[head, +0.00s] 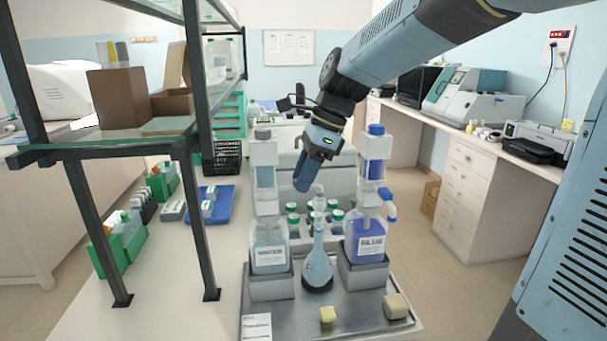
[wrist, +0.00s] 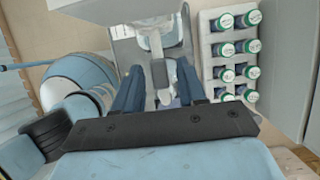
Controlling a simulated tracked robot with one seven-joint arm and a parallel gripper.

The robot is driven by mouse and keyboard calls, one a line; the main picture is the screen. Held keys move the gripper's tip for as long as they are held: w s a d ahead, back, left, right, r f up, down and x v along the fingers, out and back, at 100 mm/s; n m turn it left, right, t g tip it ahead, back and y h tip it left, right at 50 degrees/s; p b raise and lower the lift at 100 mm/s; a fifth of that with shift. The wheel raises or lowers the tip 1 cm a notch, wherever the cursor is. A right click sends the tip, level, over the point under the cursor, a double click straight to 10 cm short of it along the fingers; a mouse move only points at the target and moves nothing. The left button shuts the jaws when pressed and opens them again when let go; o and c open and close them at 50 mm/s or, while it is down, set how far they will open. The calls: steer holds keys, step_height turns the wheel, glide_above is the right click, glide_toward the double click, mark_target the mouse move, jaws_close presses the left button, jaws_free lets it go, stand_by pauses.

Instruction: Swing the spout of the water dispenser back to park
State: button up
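The water dispenser, a clear bottle labelled WATER (head: 269,256) with a pale upper column (head: 264,165), stands on a grey block at the left of the steel tray (head: 286,319). My gripper (head: 301,186) points down just right of that column, its fingers partly overlapping in the head view. In the wrist view my gripper (wrist: 160,70) has its two blue fingers apart, with a pale dispenser part (wrist: 157,45) showing between and beyond them. A pale curved tube (head: 318,190) shows just right of the fingertips; I cannot tell whether it is the water spout. No contact is clear.
The blue dispenser (head: 366,240), with a blue spout, stands at the right. A pale blue round-bodied bottle (head: 317,268) stands between the dispensers. Several green-capped bottles (head: 293,220) sit behind, also in the wrist view (wrist: 224,47). A black-framed shelf (head: 190,190) stands left.

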jaws_close()
